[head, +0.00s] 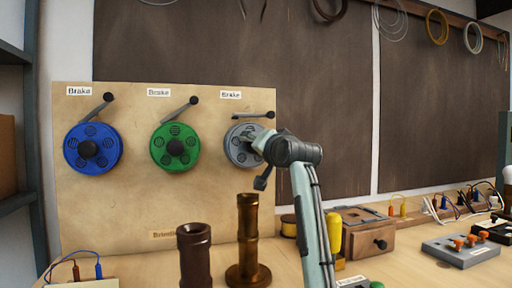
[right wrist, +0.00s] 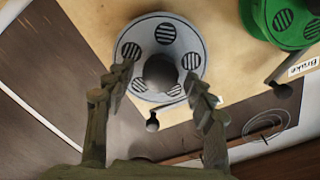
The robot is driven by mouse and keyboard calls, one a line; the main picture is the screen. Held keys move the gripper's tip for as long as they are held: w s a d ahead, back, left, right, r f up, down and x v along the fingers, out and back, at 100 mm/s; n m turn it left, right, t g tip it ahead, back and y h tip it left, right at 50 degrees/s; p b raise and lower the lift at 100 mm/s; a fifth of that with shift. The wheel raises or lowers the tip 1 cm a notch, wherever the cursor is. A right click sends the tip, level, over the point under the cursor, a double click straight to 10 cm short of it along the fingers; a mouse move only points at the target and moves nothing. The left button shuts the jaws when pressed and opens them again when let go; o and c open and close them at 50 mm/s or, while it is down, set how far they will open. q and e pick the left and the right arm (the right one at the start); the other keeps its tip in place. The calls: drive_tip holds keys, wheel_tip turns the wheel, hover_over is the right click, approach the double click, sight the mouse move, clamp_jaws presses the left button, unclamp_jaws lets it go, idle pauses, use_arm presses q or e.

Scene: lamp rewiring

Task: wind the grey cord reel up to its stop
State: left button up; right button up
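The grey cord reel (head: 240,151) is the rightmost of three reels on an upright wooden board. Its brake lever (head: 255,115) lies nearly level, with its black knob to the right. My right gripper (head: 257,142) is in front of the reel and hides its right part. In the right wrist view the grey reel (right wrist: 133,36) faces me with its dark centre knob (right wrist: 160,72). The open fingers of my right gripper (right wrist: 157,78) stand on either side of this knob, with gaps showing. My left gripper is not in view.
A blue reel (head: 76,152) and a green reel (head: 162,146) are on the board (head: 130,205), their brake levers tilted up right. A dark brown cylinder (head: 195,255) and a brass stand (head: 248,235) are on the bench below. A wooden box (head: 362,238) stands at right.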

drive_tip(key=v, duration=1.2)
